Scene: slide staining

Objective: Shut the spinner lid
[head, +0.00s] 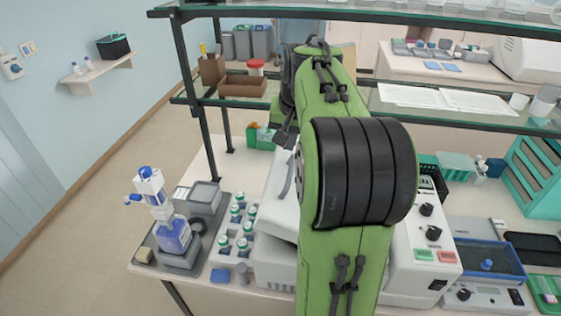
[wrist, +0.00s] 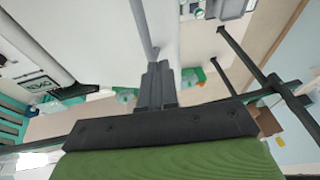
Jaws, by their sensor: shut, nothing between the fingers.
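The spinner appears to be the white machine (head: 275,262) on the bench, left of and partly behind my green arm in the head view. A pale slanted panel (head: 283,195) rises above it and looks like its raised lid; my arm hides much of it. My gripper (wrist: 157,72) shows in the wrist view with its dark fingers together and nothing held. A thin grey bar (wrist: 141,28) appears just beyond the fingertips, over a large pale surface; I cannot tell whether they touch.
Green-capped bottles in a rack (head: 232,238) and a blue-and-white dispenser (head: 168,220) stand left of the spinner. A white machine with black knobs (head: 425,245) stands to the right. Glass shelves on dark posts (head: 195,90) cross behind and above the bench.

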